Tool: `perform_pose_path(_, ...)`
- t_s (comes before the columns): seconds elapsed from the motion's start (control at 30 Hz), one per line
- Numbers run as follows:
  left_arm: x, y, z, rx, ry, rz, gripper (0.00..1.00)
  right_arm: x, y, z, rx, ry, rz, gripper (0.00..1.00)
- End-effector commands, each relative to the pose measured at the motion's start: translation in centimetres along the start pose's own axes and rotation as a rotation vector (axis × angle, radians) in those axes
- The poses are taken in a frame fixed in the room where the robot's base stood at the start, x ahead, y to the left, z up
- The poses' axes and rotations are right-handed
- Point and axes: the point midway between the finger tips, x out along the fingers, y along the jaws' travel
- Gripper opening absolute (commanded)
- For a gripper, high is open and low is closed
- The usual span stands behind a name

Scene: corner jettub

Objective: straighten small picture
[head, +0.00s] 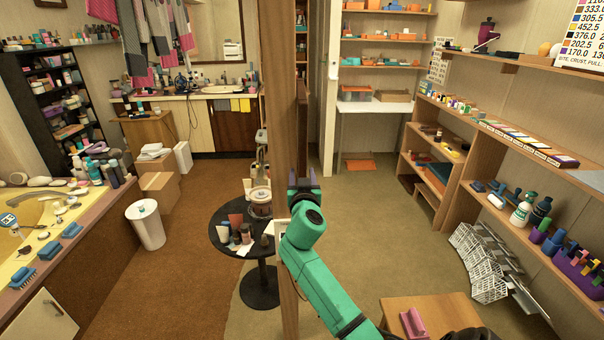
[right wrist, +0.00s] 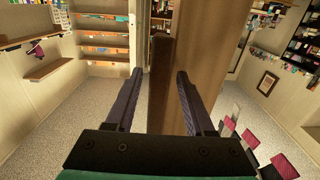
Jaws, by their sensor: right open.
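A thin dark-brown framed panel, apparently the small picture (head: 302,125), is seen nearly edge-on against the right side of the wooden partition in the head view. Its face is hidden, so I cannot tell its tilt. In the right wrist view its brown edge (right wrist: 159,85) stands between the two fingers, beside the pale wooden post. My right gripper (head: 303,180) is at the lower end of this panel, with its fingers (right wrist: 160,75) open and apart on either side. Contact with the fingers is not clear. My left gripper is not in view.
The wooden partition (head: 281,120) stands close beside my right gripper. A round black table (head: 223,240) with jars is to its left. Wooden shelves (head: 456,170) line the right wall. Another framed picture (right wrist: 268,83) hangs on a far wall.

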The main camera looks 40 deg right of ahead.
Motion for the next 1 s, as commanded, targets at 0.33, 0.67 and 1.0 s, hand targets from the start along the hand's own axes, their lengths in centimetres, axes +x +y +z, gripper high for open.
perform_pose_path(0.33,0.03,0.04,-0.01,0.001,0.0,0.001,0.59,-0.02,-0.03,0.02,0.0,0.0,-0.001,0.0)
perform_pose_path(0.67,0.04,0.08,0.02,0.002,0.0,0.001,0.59,-0.04,-0.03,0.04,-0.001,0.0,-0.001,0.0)
perform_pose_path(1.0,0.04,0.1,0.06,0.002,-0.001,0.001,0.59,-0.04,-0.03,0.07,-0.001,-0.001,-0.001,0.0)
